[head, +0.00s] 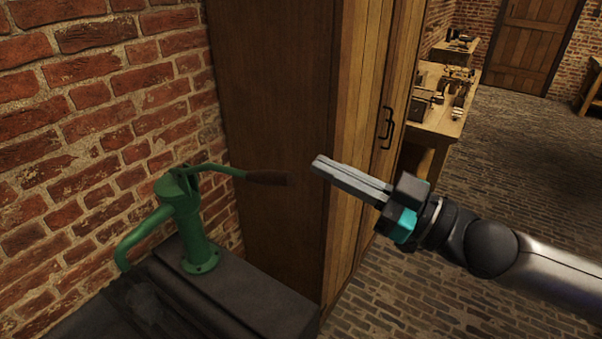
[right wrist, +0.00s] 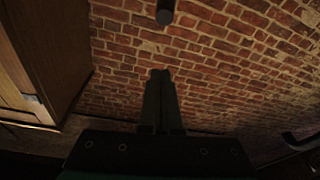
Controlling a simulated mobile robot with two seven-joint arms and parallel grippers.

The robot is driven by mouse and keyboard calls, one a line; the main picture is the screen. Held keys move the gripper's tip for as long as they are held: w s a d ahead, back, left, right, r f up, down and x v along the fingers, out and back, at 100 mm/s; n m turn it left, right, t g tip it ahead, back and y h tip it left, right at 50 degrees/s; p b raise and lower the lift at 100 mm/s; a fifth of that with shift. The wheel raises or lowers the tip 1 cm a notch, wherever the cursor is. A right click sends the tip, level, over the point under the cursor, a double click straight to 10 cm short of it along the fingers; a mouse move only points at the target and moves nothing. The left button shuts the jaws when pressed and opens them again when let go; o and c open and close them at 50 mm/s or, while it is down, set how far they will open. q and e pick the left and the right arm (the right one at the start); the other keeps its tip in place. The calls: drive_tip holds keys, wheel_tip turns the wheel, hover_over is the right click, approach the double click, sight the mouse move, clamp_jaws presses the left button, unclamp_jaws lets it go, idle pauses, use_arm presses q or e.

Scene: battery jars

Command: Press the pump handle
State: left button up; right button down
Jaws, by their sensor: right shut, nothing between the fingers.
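A green hand pump (head: 186,222) stands on a dark stone ledge by the brick wall in the head view. Its spout curves down to the left. Its pump handle (head: 236,173) reaches out to the right and ends in a brown grip (head: 267,177). My right gripper (head: 319,164) is shut and empty, to the right of the grip and apart from it in the picture. In the right wrist view, my right gripper's fingers (right wrist: 160,74) are together, and a dark round end (right wrist: 165,16), probably the handle grip, shows beyond the tips. My left gripper is not in view.
A tall wooden cabinet (head: 365,120) with a black door handle stands behind the pump handle and gripper. The dark ledge (head: 255,300) carries the pump. A workbench (head: 440,123) with tools stands farther back. The brick floor at right is mostly open.

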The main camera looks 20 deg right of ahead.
use_arm(q)
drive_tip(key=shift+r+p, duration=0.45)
drive_tip(key=shift+p, duration=0.05)
use_arm(e)
drive_tip(key=w+a+f, duration=0.2)
drive_tip(key=w+a, duration=0.1)
drive_tip(key=w, duration=0.1)
drive_tip(key=shift+w+f, duration=0.2)
drive_tip(key=shift+f, duration=0.2)
idle(0.4)
